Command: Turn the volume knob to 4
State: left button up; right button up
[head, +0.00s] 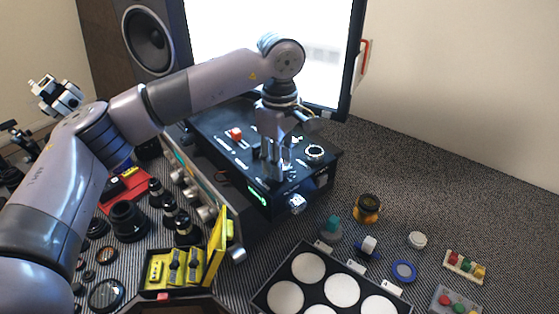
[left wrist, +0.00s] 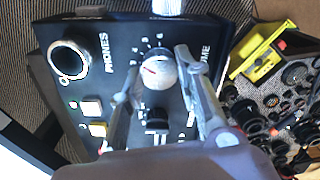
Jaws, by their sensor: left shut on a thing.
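The black control box (head: 215,130) stands on the bench in front of the bright screen. In the left wrist view its top panel shows the round, pale volume knob (left wrist: 160,74) with a red pointer line, and small numbers around it. The part-covered volume label (left wrist: 205,52) is beside it. My left gripper (head: 273,172) reaches down onto the panel. In the left wrist view its fingers (left wrist: 160,82) are on both sides of the knob, shut on it. The pointer slants toward the picture's left; I cannot read its number. In the head view the gripper hides the knob. My right gripper is not in view.
The panel also holds a phones socket (left wrist: 70,60), pale buttons (left wrist: 92,108) and a red knob (head: 236,133). A silver knob (head: 297,202) sits on the box's front. A yellow holder (head: 215,250), lenses (head: 128,220) and a tray of white discs (head: 262,298) lie nearby.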

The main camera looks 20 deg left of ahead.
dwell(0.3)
pick_arm(q)
jog(key=o, duration=1.1)
jog(key=shift+o, duration=0.2)
notch_tip(320, 180, up, 12)
